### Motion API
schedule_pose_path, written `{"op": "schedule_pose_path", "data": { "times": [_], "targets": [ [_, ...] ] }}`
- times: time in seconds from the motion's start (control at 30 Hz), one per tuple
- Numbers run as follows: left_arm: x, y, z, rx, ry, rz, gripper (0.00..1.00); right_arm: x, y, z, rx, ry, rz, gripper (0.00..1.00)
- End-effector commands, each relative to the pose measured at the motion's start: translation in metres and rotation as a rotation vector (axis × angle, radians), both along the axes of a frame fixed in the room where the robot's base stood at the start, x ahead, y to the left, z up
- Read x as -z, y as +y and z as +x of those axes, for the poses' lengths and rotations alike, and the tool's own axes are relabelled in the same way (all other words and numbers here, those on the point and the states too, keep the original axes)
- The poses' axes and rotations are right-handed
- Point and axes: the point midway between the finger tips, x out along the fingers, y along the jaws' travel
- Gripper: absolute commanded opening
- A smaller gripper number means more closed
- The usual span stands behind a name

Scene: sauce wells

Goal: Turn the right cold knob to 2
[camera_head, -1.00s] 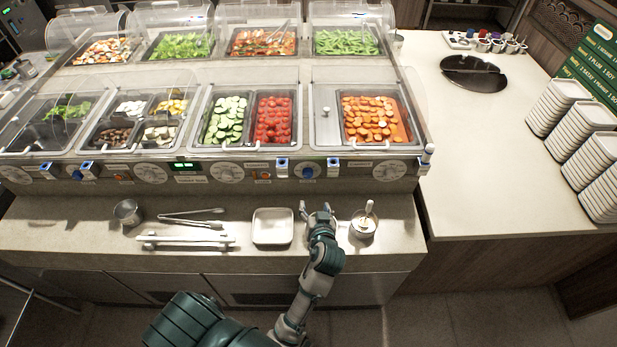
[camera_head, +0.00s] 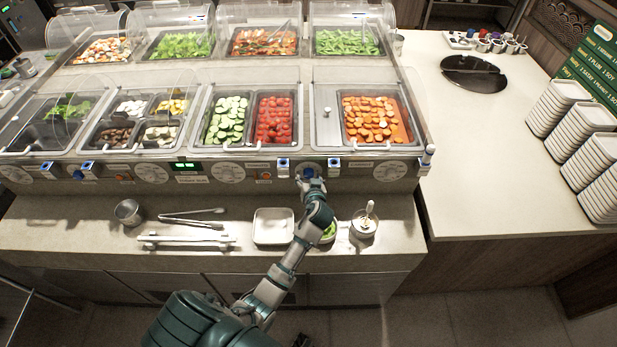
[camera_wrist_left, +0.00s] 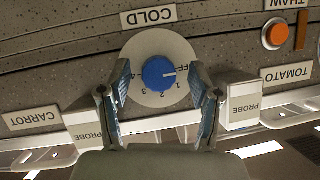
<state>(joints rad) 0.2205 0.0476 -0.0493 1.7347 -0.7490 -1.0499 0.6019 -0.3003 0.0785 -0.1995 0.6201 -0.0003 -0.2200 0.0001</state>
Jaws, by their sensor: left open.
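The right cold knob (camera_head: 308,170) is blue and sits on the front panel below the carrot and tomato wells. In the left wrist view the blue knob (camera_wrist_left: 158,74) is on a white round dial under the COLD label (camera_wrist_left: 149,17), seen upside down. Its white pointer mark faces right, near OFF and 1. My left gripper (camera_head: 311,182) is at the panel in front of the knob. In the left wrist view my left gripper (camera_wrist_left: 160,85) is open, one finger on each side of the knob, with visible gaps. My right gripper is out of view.
PROBE blocks (camera_wrist_left: 243,102) flank the dial, and an orange THAW button (camera_wrist_left: 276,34) is to the right. Below on the counter are a white tray (camera_head: 273,227), a cup (camera_head: 363,224), tongs (camera_head: 190,221) and a green-filled bowl (camera_head: 329,232) beside my forearm.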

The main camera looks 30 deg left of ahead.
Motion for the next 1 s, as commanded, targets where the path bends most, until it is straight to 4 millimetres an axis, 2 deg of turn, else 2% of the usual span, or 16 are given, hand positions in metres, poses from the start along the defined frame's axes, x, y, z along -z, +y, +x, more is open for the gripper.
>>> {"op": "schedule_pose_path", "data": {
  "times": [0.37,0.47,0.6,0.63,1.0],
  "targets": [
    [0.003,0.0047,0.0056,-0.001,0.0,-0.001,0.64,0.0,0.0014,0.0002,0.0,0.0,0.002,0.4],
    [0.0031,0.0051,0.0056,-0.001,0.0,-0.001,0.44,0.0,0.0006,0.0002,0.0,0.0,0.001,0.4],
    [0.0031,0.0048,0.0057,0.0,0.0,-0.002,0.09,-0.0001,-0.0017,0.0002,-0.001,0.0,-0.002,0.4],
    [0.0033,0.0046,0.0058,0.001,0.001,-0.001,0.03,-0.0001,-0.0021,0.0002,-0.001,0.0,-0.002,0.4],
    [0.0042,0.0041,0.0063,0.0,0.026,0.037,0.03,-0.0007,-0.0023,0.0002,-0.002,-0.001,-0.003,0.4]
  ]
}}
